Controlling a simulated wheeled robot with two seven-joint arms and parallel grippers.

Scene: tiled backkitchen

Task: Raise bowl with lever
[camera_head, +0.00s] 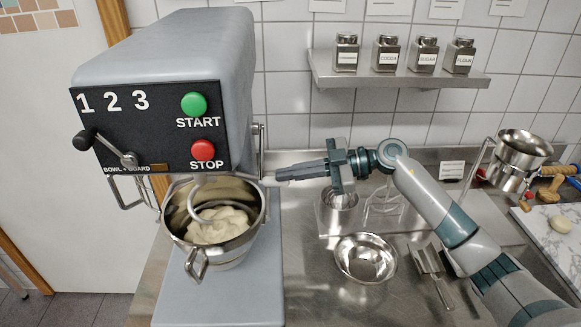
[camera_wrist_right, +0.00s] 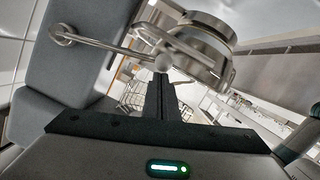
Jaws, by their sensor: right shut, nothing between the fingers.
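The metal mixer bowl (camera_head: 258,228) holds pale dough and hangs at the front of the grey stand mixer (camera_head: 190,50). The dough hook reaches into it. In the right wrist view the bowl (camera_wrist_right: 205,32) shows above my fingers. A metal lever (camera_wrist_right: 105,45) runs there from a round pivot on the mixer's side to a ball knob. My right gripper (camera_head: 278,176) is shut and empty, its fingertips right of the bowl's rim. In the wrist view its fingertips (camera_wrist_right: 161,78) are close to the knob; I cannot tell whether they touch. My left gripper is not in view.
The front panel (camera_head: 150,125) has a black-knobbed handle, a green START and a red STOP button. A shelf (camera_head: 400,82) with several jars is on the wall behind.

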